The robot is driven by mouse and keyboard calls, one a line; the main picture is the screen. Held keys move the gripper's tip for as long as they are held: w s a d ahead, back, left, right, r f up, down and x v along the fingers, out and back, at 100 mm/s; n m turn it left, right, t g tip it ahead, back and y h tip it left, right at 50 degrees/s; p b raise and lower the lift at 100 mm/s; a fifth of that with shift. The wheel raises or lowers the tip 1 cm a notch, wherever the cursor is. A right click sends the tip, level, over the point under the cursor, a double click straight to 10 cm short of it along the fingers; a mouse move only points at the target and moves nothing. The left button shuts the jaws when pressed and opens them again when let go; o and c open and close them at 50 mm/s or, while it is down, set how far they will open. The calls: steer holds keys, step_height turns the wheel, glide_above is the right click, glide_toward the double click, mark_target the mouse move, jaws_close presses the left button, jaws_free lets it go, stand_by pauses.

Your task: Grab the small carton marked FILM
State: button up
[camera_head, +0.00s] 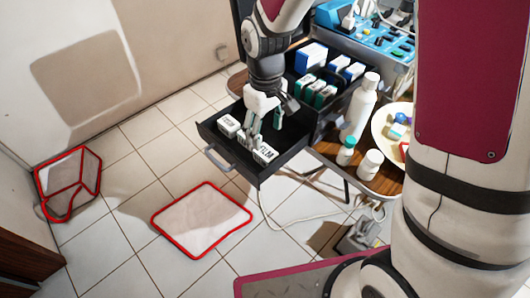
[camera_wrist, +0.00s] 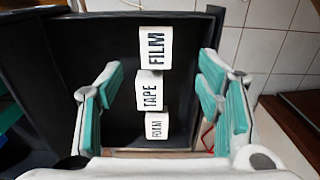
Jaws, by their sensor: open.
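The small white carton marked FILM (camera_wrist: 155,47) stands at the top of a row of three cartons in the wrist view. In the head view, the FILM carton (camera_head: 265,154) is near the front corner of an open dark drawer (camera_head: 223,152). My gripper (camera_head: 254,136) is over the drawer, fingers pointing down. In the wrist view, the green-padded fingers of my gripper (camera_wrist: 162,82) are spread either side of the row, with nothing held. My gripper hides part of the row in the head view.
Behind, another compartment holds blue-and-white boxes (camera_head: 311,57) and green-and-white boxes (camera_head: 315,91). White bottles (camera_head: 358,108) and a plate stand on the right. A red-edged mat (camera_head: 202,219) and a red-edged bin (camera_head: 68,181) are on the tiled floor.

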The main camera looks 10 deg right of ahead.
mark_target(266, 152)
steer(key=f, duration=0.6)
steer(key=f+b, duration=0.1)
steer(key=f, duration=0.2)
steer(key=shift+w+d+f, duration=0.15)
steer(key=shift+w+f, duration=0.15)
steer(key=shift+f, duration=0.1)
steer(key=shift+c, duration=0.2)
steer(key=c, duration=1)
